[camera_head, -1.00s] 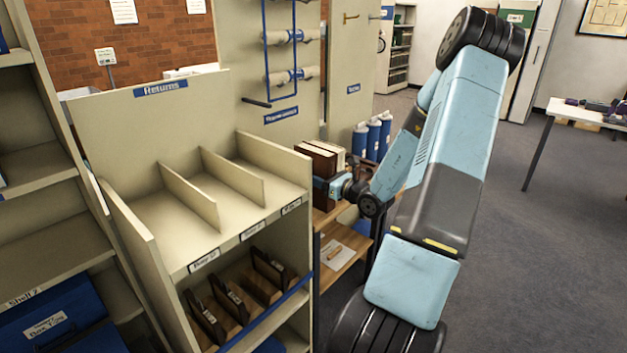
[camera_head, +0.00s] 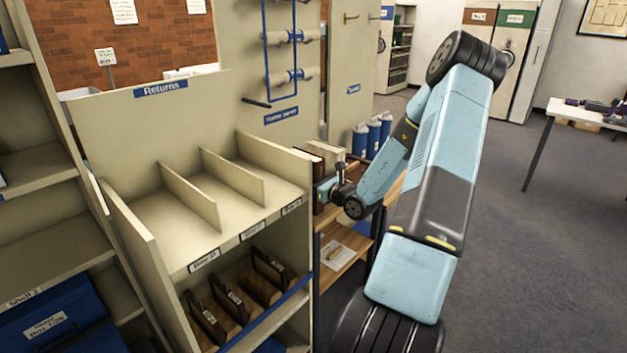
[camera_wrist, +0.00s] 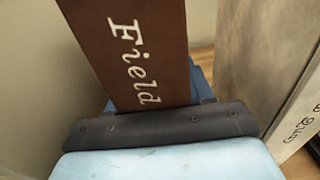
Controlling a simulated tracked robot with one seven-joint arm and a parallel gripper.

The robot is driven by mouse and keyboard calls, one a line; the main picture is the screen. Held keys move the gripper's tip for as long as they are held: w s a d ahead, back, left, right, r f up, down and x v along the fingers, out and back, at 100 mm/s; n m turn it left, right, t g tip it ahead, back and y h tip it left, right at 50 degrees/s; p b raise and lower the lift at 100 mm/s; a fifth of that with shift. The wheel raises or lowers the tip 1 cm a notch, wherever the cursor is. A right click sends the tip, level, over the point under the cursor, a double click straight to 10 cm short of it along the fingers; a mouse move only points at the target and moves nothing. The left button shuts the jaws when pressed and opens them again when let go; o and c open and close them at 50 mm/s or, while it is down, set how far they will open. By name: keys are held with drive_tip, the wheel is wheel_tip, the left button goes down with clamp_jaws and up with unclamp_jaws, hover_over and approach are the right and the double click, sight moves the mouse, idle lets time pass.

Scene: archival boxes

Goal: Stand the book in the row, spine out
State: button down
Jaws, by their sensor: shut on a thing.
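The brown book with "Field" in pale letters (camera_wrist: 135,50) is in my gripper (camera_wrist: 160,125), which is shut on it. The lettered face is towards the wrist camera. In the head view my gripper (camera_head: 326,188) is beside the right wall of the returns unit, over a small wooden stand (camera_head: 345,238), and the unit partly hides it. A pale book (camera_head: 328,152) stands there; in the wrist view a pale book with a white lettered strip (camera_wrist: 265,55) is to the right, apart from the held book. The held book's lower end is hidden.
A beige panel (camera_wrist: 45,60) is close on the left in the wrist view. The returns unit (camera_head: 302,240) stands left of the arm. Open carpet (camera_head: 540,250) lies to the right.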

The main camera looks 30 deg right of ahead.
drive_tip(key=shift+f, duration=0.1)
drive_tip(key=shift+c, duration=2.2)
unclamp_jaws()
drive_tip(key=shift+f, duration=0.1)
